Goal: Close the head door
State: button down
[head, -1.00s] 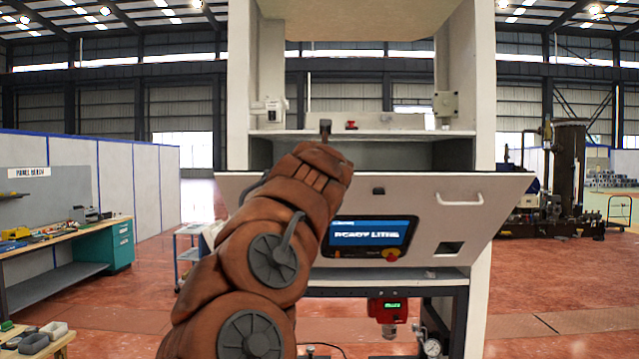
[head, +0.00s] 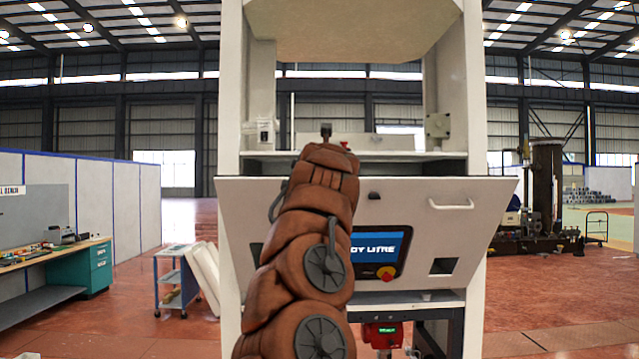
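The head door (head: 412,216) is a white panel on the front of the tall white dispenser frame (head: 474,90). It is tilted outward, with its top edge away from the frame, leaving a dark gap behind it. It bears a curved handle (head: 451,205) at upper right, a blue screen (head: 378,243) and a red knob (head: 386,273). My brown-covered arm stands in front of the door's left half and hides part of the screen. My gripper (head: 326,131) shows only as a small dark tip above the door's top edge; its fingers cannot be made out.
A shelf (head: 440,155) inside the frame is above the door's opening. A red device (head: 382,335) hangs below. A blue cart (head: 172,282) and a workbench (head: 50,257) stand to the left.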

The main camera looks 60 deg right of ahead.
jog(key=shift+w+d+r, duration=0.1)
jog(key=shift+d+r, duration=0.1)
dwell(0.6)
jog(key=shift+f, duration=0.15)
jog(key=s+a+r, duration=0.3)
jog(key=a+r, duration=0.2)
jog(key=r, duration=0.2)
jog(key=shift+a+r, duration=0.15)
jog(key=shift+r, duration=0.15)
dwell(1.3)
